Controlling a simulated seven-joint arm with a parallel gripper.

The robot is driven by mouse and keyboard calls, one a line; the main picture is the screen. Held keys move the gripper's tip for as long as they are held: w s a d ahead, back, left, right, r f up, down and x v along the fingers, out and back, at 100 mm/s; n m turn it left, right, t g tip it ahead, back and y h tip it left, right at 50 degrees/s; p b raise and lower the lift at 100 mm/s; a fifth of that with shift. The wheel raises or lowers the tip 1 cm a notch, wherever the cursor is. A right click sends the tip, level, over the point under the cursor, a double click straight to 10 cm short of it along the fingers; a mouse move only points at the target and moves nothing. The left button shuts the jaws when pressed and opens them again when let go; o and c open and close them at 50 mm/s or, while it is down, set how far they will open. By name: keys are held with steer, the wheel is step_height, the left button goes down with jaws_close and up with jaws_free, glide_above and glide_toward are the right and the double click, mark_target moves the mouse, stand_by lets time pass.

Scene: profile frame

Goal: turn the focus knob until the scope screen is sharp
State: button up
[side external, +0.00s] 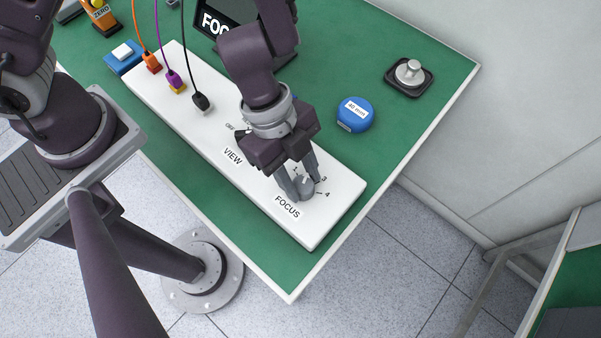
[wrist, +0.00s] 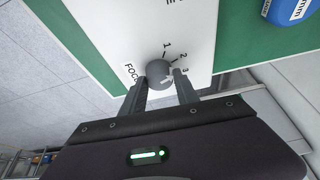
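The grey focus knob (side external: 306,188) sits at the near right end of the white panel, above the FOCUS label (side external: 287,207), with numbers printed around it. It also shows in the wrist view (wrist: 158,71), with a pale mark on its lower right. My gripper (side external: 301,186) is down at the knob, one finger on each side. In the wrist view my gripper (wrist: 160,83) has its fingers about a knob's width apart; whether they press on it is unclear.
The white panel (side external: 185,110) carries orange, purple and black plugs and a VIEW label. A blue round "40 mm" piece (side external: 354,117) and a metal weight on a black tray (side external: 409,75) stand on the green table (side external: 395,135). A blue block with a white button (side external: 123,55) is at the far left.

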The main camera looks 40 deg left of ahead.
jaws_close()
steer(key=m, duration=0.2)
steer(key=m+g, duration=0.1)
steer(key=m, duration=0.1)
steer(key=shift+w+g+y, duration=0.15)
steer(key=shift+g+y, duration=0.15)
steer(key=shift+m+g+y, duration=0.3)
steer(key=shift+m+g, duration=0.3)
steer(key=shift+m, duration=1.2)
steer(key=shift+d, duration=0.1)
steer(key=o, duration=1.2)
jaws_free()
steer(key=shift+w+r, duration=0.1)
steer(key=v, duration=0.7)
